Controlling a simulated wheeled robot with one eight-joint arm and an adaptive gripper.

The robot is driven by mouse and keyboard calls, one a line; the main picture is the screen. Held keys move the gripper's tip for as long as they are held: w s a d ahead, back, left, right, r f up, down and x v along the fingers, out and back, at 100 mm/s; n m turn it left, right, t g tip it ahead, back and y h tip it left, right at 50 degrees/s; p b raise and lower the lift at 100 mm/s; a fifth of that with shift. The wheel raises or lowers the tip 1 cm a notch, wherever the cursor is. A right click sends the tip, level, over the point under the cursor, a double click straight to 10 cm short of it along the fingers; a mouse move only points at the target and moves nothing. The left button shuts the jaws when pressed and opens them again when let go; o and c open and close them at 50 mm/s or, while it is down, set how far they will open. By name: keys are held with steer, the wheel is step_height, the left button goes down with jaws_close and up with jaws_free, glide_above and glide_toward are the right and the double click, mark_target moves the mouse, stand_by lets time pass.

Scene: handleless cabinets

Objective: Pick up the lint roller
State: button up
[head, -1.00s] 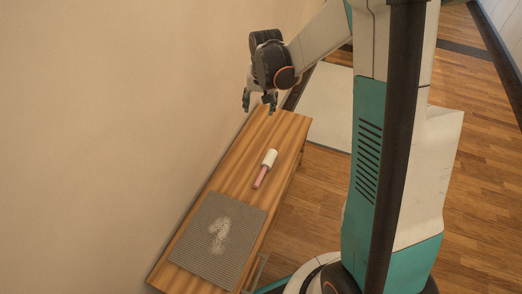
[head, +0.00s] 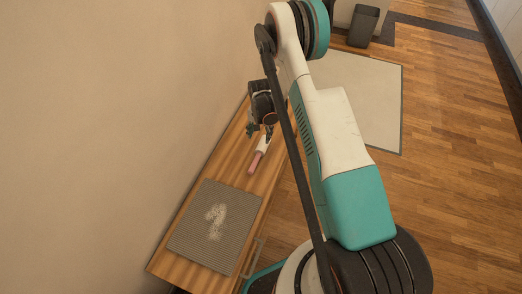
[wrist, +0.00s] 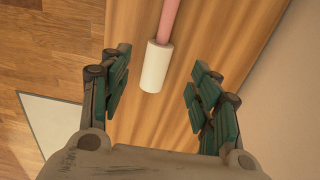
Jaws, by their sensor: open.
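The lint roller (head: 256,160) lies on the wooden cabinet top, with a pink handle and a white roll. In the wrist view its white roll (wrist: 156,67) shows between and beyond my fingertips, with the pink handle running up out of the frame. My gripper (head: 260,132) is at the roll end of the lint roller in the head view. In the wrist view my gripper (wrist: 158,90) is open and empty, one finger on each side of the roll, apart from it. The exact height above the top cannot be told.
A grey ribbed mat (head: 235,238) with a white speckled patch lies on the near part of the cabinet top (head: 160,267). A wall (head: 90,130) runs along the left side. A pale rug (head: 375,95) and a dark bin (head: 363,25) are on the floor.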

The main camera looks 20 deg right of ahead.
steer(key=b, duration=0.3)
glide_above(258, 154)
steer(key=d, duration=0.1)
step_height(258, 154, down, 9)
steer(key=shift+f, duration=0.1)
steer(key=shift+a+f+b, duration=0.2)
steer(key=shift+f+b, duration=0.5)
steer(key=shift+f, duration=0.7)
steer(key=shift+a+f+b, duration=0.2)
steer(key=shift+f+b, duration=0.45)
steer(key=shift+f, duration=0.7)
steer(key=shift+r, duration=0.1)
steer(key=c, duration=1.3)
step_height(258, 154, up, 20)
steer(key=p, duration=0.7)
